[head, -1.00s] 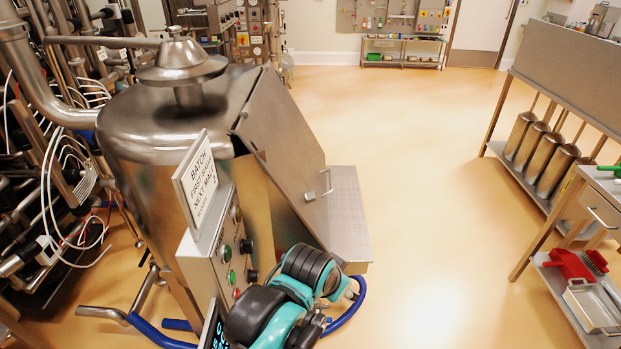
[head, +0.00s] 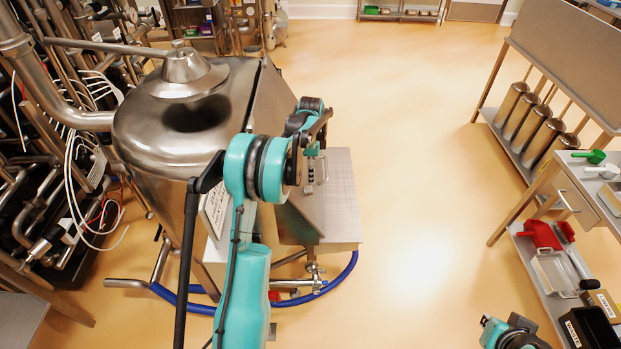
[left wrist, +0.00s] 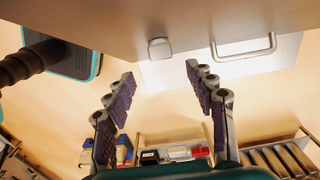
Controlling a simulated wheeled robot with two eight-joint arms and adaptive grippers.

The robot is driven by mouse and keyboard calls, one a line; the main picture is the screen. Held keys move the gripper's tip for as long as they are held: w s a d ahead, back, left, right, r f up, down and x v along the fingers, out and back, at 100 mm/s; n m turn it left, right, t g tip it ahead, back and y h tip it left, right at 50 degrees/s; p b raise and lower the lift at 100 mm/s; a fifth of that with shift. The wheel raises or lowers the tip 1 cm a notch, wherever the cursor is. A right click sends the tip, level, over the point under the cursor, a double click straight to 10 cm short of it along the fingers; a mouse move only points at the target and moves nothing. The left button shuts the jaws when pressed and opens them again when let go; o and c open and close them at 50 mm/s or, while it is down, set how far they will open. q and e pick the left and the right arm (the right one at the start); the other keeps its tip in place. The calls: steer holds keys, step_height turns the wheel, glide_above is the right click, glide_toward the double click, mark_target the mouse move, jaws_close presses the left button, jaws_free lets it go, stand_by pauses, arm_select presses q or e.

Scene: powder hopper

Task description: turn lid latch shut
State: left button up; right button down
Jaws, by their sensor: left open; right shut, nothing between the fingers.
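The hopper's sloped metal lid (head: 275,100) is partly hidden behind my left arm. In the left wrist view, the lid's plain face (left wrist: 110,18) fills the top, with a bar handle (left wrist: 245,50) at its edge. The latch, a small silver tab (left wrist: 160,48), stands beside the handle. My left gripper (left wrist: 160,76) is open, with its fingers apart and the tab just beyond and between the tips. In the head view my left gripper (head: 311,168) is over the lid's lower edge, mostly hidden by its own wrist. My right gripper (head: 488,328) is low at the bottom right, away from the hopper, shut and empty.
A metal platform (head: 342,205) juts out below the lid. A blue hose (head: 335,285) loops under it. A bench (head: 560,185) with scoops and a lower shelf (head: 530,260) stand at the right. The floor between is clear.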

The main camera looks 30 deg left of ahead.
mark_target(310, 189)
arm_select(q)
step_height(310, 189, down, 8)
steer(key=shift+a+b, duration=0.1)
steer(key=shift+b, duration=0.35)
steer(key=c, duration=1.2)
